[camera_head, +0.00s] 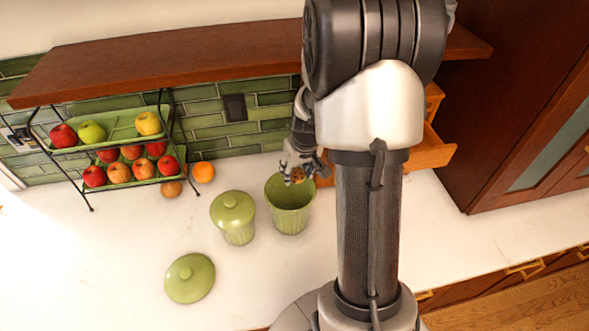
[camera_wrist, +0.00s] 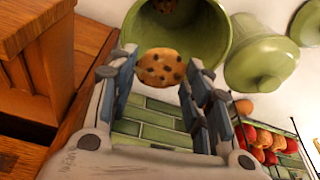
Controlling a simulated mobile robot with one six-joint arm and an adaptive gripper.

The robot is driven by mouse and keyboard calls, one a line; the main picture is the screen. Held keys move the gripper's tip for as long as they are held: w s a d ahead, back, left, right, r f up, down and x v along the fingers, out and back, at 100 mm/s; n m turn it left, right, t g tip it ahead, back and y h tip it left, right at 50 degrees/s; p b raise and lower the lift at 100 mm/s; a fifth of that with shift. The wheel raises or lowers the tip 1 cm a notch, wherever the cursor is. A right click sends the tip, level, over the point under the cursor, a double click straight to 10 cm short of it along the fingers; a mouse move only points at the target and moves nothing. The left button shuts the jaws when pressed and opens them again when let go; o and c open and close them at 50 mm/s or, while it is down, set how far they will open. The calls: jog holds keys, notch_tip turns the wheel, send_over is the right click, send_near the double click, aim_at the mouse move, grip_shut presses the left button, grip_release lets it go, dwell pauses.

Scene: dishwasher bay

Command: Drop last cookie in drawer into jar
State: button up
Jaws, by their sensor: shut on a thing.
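A round chocolate-chip cookie (camera_wrist: 160,67) is held between the two fingertips of my gripper (camera_head: 297,168). In the head view the cookie (camera_head: 298,175) hangs at the mouth of the open green jar (camera_head: 290,221). The wrist view shows the jar's inside (camera_wrist: 207,42) just beyond the cookie, with another cookie (camera_wrist: 164,5) partly visible in it. A green lid (camera_head: 190,278) lies on the counter. The wooden drawer (camera_head: 430,153) juts out behind my arm, and my arm hides much of it.
A second green jar with its lid on (camera_head: 235,213) stands left of the open jar. A two-tier fruit rack (camera_head: 118,135) stands at the back left, with an orange (camera_head: 203,172) near it. The white counter (camera_head: 110,270) is clear at the front left. A wooden shelf (camera_head: 180,55) overhangs the back.

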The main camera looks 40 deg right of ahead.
notch_tip(320, 180, down, 5)
jog(key=b, duration=0.3)
jog(key=o, duration=0.7)
send_near(298, 178)
jog(key=shift+w+d+f, duration=0.1)
jog(key=shift+w+f, duration=0.15)
jog(key=shift+f, duration=0.2)
dwell(0.5)
